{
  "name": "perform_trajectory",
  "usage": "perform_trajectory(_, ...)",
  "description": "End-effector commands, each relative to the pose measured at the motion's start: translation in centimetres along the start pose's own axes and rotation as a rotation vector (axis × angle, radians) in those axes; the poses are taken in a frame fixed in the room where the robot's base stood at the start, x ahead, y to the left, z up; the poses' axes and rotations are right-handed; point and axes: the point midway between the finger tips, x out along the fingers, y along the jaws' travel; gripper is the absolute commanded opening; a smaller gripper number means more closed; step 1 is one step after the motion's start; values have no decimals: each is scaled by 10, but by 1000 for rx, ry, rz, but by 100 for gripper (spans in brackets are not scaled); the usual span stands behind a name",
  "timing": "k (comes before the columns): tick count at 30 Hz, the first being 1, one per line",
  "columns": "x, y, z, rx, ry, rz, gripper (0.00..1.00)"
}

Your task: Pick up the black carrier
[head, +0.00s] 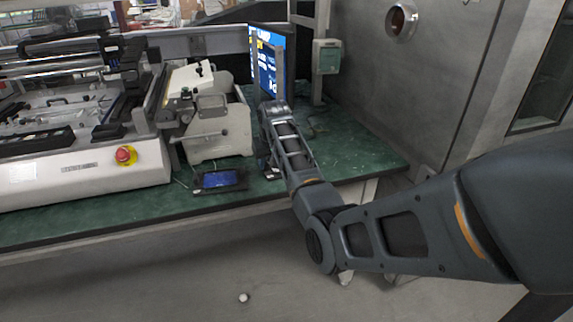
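A flat black tray-like object with a blue face (220,180) lies near the front edge of the green table. It may be the black carrier, but I cannot tell for sure. My arm reaches in from the right, and its wrist is above the table in front of the monitor. My gripper (269,173) shows only partly, low beside my forearm, close to the table top and to the right of the flat black object, apart from it. My forearm hides most of the gripper, so its fingers and anything between them are not clear.
A grey-white machine (218,130) stands behind the flat object. A larger machine with a red stop button (125,155) fills the left. A monitor (268,60) stands behind my wrist. The green table (365,155) is clear at right. A small white ball (243,297) lies on the floor.

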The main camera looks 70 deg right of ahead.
Motion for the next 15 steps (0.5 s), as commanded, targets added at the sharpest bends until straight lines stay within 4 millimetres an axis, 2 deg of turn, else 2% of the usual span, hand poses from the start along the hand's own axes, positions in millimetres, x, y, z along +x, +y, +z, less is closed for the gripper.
perform_trajectory(1, 0, 0, 0, 0, 0, 0, 20)
perform_trajectory(7, 0, 0, 0, 0, 0, 0, 1)
perform_trajectory(15, 0, 0, 0, 0, 0, 0, 0)
